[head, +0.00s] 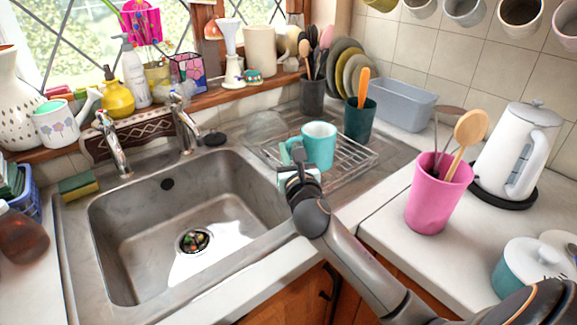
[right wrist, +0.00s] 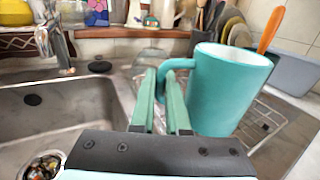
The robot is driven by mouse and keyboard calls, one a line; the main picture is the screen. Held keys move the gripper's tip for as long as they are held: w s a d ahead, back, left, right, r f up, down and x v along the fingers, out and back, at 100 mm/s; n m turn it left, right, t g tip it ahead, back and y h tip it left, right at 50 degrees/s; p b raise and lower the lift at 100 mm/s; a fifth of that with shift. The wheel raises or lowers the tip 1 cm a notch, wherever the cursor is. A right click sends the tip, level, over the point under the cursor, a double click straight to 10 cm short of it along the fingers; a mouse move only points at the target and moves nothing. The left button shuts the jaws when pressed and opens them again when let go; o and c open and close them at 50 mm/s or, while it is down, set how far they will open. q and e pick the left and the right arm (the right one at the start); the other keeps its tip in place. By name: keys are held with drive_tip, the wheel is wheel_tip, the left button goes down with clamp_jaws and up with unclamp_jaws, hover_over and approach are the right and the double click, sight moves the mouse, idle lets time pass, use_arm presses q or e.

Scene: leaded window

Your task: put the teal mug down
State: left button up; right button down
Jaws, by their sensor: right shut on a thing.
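The teal mug (head: 319,146) is upright at the drying rack on the right of the sink, and it also shows in the right wrist view (right wrist: 222,90). My right gripper (head: 292,152) is at the left side of the mug. In the right wrist view its two green fingers (right wrist: 163,98) are close together at the mug's handle (right wrist: 170,66). The mug's base is partly hidden, so I cannot tell whether it touches the wire rack (head: 352,165). My left gripper is in neither view.
The sink basin (head: 130,215) is left of my right arm. A dark green utensil pot (head: 359,122) stands behind the rack, with plates and a grey tub (head: 395,103) nearby. A pink pot (head: 437,200) and white kettle (head: 517,150) stand on the right counter.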

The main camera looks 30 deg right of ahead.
drive_tip(key=shift+w+d+f+b, duration=0.15)
drive_tip(key=shift+f+b, duration=0.15)
drive_tip(key=shift+f, duration=0.6)
drive_tip(key=shift+w+f+b, duration=0.1)
drive_tip(key=shift+f+b, duration=0.2)
drive_tip(key=shift+f, duration=0.55)
drive_tip(key=shift+f, duration=0.15)
drive_tip(key=c, duration=0.9)
unclamp_jaws()
drive_tip(key=v, duration=1.2)
